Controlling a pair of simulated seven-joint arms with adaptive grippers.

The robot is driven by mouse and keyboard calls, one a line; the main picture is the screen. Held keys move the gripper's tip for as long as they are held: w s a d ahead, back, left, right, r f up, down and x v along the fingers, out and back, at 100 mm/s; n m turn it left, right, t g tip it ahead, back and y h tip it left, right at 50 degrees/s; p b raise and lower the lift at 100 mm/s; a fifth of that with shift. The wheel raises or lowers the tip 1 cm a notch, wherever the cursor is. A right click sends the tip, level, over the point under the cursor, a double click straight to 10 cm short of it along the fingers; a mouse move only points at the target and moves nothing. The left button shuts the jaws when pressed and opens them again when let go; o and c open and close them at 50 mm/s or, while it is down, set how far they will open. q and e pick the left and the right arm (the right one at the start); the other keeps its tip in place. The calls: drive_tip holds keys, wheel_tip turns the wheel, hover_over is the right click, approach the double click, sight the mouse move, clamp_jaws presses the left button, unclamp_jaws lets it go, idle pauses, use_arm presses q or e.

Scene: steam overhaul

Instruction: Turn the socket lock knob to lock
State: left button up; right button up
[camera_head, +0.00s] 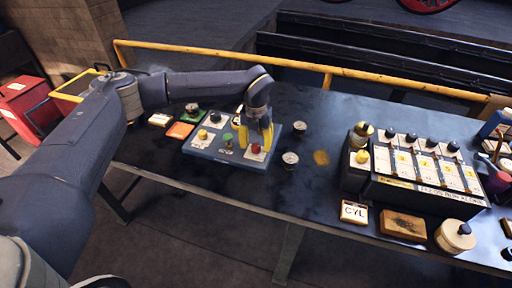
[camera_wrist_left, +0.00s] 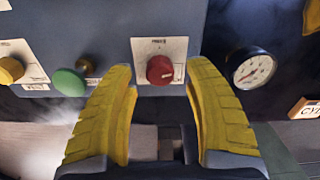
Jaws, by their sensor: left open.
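A blue-grey panel (camera_head: 203,155) lies on the dark table, carrying yellow, green, red and black knobs. The red knob (camera_head: 256,148) on a white plate is at its front right; it also shows in the left wrist view (camera_wrist_left: 160,69), with a small pale mark on its side. No readable label tells me which knob is the socket lock knob. My left gripper (camera_head: 260,136) is open, its yellow fingers pointing down at the red knob. In the left wrist view the fingertips sit either side of and just short of the red knob, apart from it. My right gripper is not in view.
The yellow knob (camera_wrist_left: 10,70) and green knob (camera_wrist_left: 69,82) are left of the red one. A round gauge (camera_wrist_left: 251,67) stands just right of the panel. A black box with white plates (camera_head: 425,188) fills the table's right. A yellow rail (camera_head: 200,55) runs behind.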

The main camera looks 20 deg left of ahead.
use_arm(q)
drive_tip(key=shift+f, duration=0.95)
clamp_jaws()
